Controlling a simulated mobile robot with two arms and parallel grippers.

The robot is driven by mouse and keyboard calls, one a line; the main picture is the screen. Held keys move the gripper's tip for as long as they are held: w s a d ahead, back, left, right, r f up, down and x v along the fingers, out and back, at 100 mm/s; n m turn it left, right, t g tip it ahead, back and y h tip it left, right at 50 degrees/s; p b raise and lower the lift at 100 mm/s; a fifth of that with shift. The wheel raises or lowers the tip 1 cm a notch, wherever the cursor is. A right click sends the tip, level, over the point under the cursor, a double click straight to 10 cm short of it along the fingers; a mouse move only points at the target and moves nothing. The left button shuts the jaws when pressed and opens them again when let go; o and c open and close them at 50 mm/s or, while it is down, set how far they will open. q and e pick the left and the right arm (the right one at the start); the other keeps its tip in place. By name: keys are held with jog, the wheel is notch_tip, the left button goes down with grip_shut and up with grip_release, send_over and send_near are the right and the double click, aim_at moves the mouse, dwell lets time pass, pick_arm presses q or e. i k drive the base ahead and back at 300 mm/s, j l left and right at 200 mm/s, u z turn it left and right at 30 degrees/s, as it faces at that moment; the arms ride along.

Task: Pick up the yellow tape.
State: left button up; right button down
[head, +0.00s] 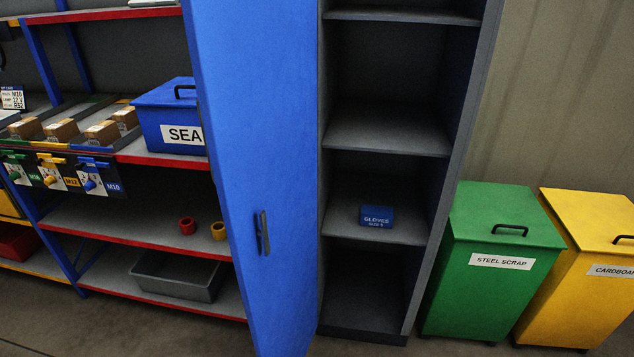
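A small yellow ring that looks like the yellow tape (218,231) sits on the middle shelf of the rack, close to the blue cabinet door's edge. A similar red ring (187,226) sits just to its left, a little apart. Neither of my grippers shows in the head view.
The blue cabinet door (262,150) stands open beside the yellow tape. The cabinet holds a blue gloves box (376,216). A grey tray (178,281) lies on the shelf below the tape, and a blue lidded box (168,115) stands above. Green (490,270) and yellow bins (580,270) stand right.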

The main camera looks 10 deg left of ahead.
aim_at(220, 231)
jog(key=j+z, duration=0.45)
jog(key=j, duration=0.2)
jog(key=j+z, duration=0.4)
jog(key=j, duration=0.3)
jog(key=k+j, duration=0.1)
jog(key=j, duration=0.55)
jog(key=k+j+z, duration=0.1)
jog(key=j, duration=0.55)
